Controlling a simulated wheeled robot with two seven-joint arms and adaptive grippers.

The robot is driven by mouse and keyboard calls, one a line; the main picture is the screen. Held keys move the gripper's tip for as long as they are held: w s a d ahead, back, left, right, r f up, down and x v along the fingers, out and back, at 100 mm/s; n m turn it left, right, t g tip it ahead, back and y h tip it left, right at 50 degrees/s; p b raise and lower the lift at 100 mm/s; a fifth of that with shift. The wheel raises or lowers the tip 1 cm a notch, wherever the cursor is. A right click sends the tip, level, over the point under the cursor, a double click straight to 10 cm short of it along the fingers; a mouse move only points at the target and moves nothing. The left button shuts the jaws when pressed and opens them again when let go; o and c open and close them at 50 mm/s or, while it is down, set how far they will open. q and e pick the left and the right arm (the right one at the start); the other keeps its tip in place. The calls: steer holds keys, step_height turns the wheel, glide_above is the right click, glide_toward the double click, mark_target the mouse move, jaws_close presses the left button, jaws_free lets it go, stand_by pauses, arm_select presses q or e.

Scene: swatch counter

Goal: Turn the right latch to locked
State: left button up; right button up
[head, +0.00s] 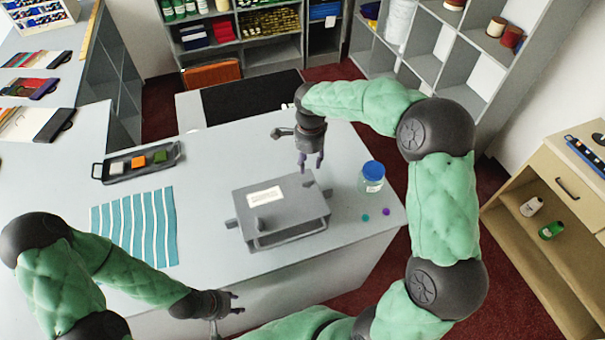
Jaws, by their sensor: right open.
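A grey box (285,222) with a white label (264,196) on its lid sits near the right end of the pale counter. A small tab, apparently the right latch (326,193), sticks out at its right side. A similar tab, apparently the left latch (232,224), is on its left side. Whether either is locked is too small to tell. My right gripper (311,164) points down at the box's back right edge, open and empty, close to the right latch. Contact cannot be made out. My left gripper (238,303) is low by the counter's front edge, open and empty.
A blue-lidded jar (372,178) stands right of the box, with teal (365,217) and purple (386,211) dots near it. A black tray (137,164) with coloured blocks and striped teal cloth (134,228) lie to the left. Counter between cloth and box is clear.

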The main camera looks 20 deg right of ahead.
mark_target(309, 182)
steer(key=f, duration=0.9)
steer(key=shift+s+d+f+p, duration=0.1)
steer(key=shift+d+f+p, duration=0.1)
steer(key=shift+f+p, duration=0.2)
jaws_close()
